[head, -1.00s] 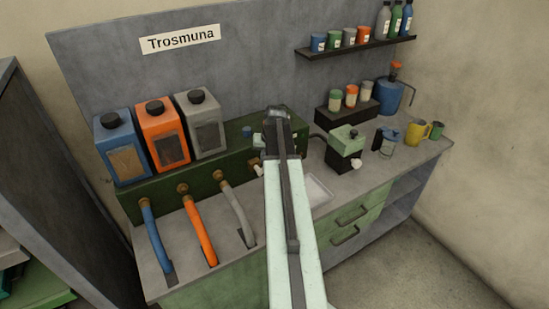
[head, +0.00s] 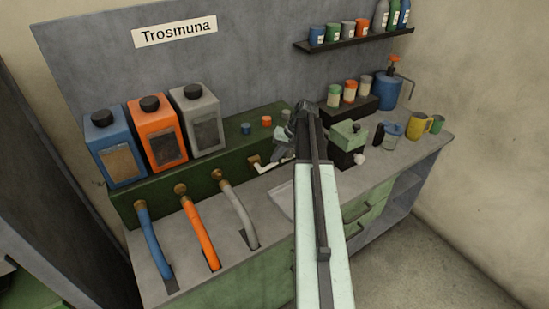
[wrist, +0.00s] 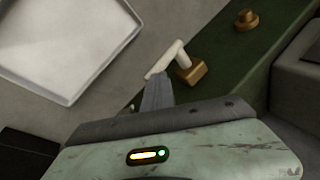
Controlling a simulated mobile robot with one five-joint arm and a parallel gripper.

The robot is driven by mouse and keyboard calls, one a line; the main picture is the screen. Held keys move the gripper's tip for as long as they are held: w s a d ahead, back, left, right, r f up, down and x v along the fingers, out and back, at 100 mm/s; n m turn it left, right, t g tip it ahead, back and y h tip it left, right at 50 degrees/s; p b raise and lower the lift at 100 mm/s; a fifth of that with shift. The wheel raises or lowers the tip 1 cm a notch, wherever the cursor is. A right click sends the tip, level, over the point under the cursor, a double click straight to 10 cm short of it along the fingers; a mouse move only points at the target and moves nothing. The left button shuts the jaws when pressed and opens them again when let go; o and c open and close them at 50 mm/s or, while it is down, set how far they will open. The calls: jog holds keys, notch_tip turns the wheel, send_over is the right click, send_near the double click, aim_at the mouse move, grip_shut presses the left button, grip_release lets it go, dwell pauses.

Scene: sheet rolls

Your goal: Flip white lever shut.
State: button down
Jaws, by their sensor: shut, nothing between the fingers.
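The white lever (wrist: 167,60) sits on a brass block (wrist: 191,72) on the dark green housing's face in the wrist view. It also shows in the head view (head: 265,166), low on the housing, partly hidden by my gripper. My gripper (wrist: 155,88) is shut and empty. Its grey fingertips overlap the lever's lower-left end in the wrist view; I cannot tell whether they touch. In the head view my gripper (head: 283,147) is in front of the housing's right part, just right of the lever's mount.
A white tray (wrist: 65,45) lies on the counter beside the lever. Blue, orange and grey canisters (head: 200,118) stand on the housing, with curved hoses (head: 201,228) below. A green-topped grinder-like box (head: 347,138) stands to the right, close to my arm.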

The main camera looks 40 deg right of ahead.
jog(key=shift+w+d+f+b, duration=0.1)
jog(key=shift+d+f+b, duration=0.25)
jog(key=shift+f+b, duration=0.25)
jog(key=shift+f, duration=0.25)
jog(key=shift+s+d+f, duration=0.1)
jog(key=shift+s+d, duration=0.05)
jog(key=shift+s, duration=0.15)
jog(key=r+p, duration=0.2)
jog(key=w+r+p, duration=0.1)
jog(key=r+p, duration=0.1)
jog(key=r, duration=0.1)
jog(key=shift+w+p, duration=0.1)
jog(key=shift+p, duration=0.3)
jog(key=s+d+r+p, duration=0.3)
jog(key=d+r+p, duration=0.1)
jog(key=d, duration=0.4)
jog(key=shift+s, duration=0.25)
jog(key=shift+a+r, duration=0.1)
